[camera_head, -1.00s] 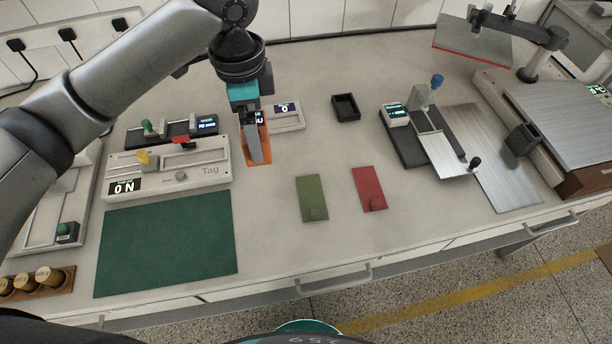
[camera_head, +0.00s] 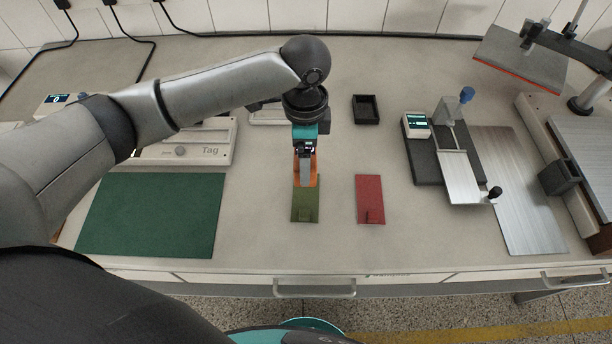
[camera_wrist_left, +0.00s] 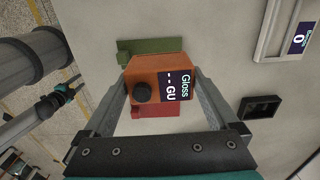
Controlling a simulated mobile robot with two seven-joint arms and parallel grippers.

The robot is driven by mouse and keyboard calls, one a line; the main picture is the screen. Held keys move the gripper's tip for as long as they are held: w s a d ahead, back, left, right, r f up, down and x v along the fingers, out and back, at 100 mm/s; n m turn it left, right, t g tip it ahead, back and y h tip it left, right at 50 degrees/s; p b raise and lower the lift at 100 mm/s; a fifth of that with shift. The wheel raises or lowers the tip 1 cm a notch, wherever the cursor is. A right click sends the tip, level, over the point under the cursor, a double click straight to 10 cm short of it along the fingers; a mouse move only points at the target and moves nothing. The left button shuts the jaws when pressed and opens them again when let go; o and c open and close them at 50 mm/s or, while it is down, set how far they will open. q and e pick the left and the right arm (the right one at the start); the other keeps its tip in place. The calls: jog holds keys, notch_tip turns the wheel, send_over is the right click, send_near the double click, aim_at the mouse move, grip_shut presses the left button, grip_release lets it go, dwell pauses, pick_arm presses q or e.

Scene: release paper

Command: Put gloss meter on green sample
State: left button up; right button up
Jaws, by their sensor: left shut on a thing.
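The gloss meter is an orange block with a black knob and a dark display; it fills the middle of the left wrist view (camera_wrist_left: 146,72). My left gripper (camera_head: 306,182) is shut on it, one finger on each side. In the head view the gloss meter (camera_head: 314,172) is mostly hidden behind the gripper. It is over or just behind the far end of the green sample (camera_head: 305,207), a flat olive panel with a small tab. I cannot tell whether it touches the panel. The green sample also shows in the left wrist view (camera_wrist_left: 165,45).
A red panel (camera_head: 369,196) lies right of the green sample. A dark green mat (camera_head: 150,215) lies at left. A small black tray (camera_head: 366,109) sits behind, and a device with a metal plate (camera_head: 458,172) stands at right. The bench around both panels is clear.

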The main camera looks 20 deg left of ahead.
pick_arm(q)
notch_tip(320, 180, down, 4)
jog(key=shift+r, duration=0.25)
jog(key=shift+f+b, duration=0.55)
jog(key=shift+f, duration=1.05)
pick_arm(e)
jog(key=shift+d+f, duration=0.55)
jog(key=shift+f, duration=0.1)
pick_arm(q)
jog(key=shift+f, duration=0.15)
jog(key=o, duration=1.4)
jog(key=shift+c, duration=0.2)
notch_tip(320, 180, up, 12)
jog(key=shift+r+p, duration=0.15)
jog(key=shift+p, duration=1)
pick_arm(e)
notch_tip(320, 180, up, 2)
jog(key=shift+r, duration=0.15)
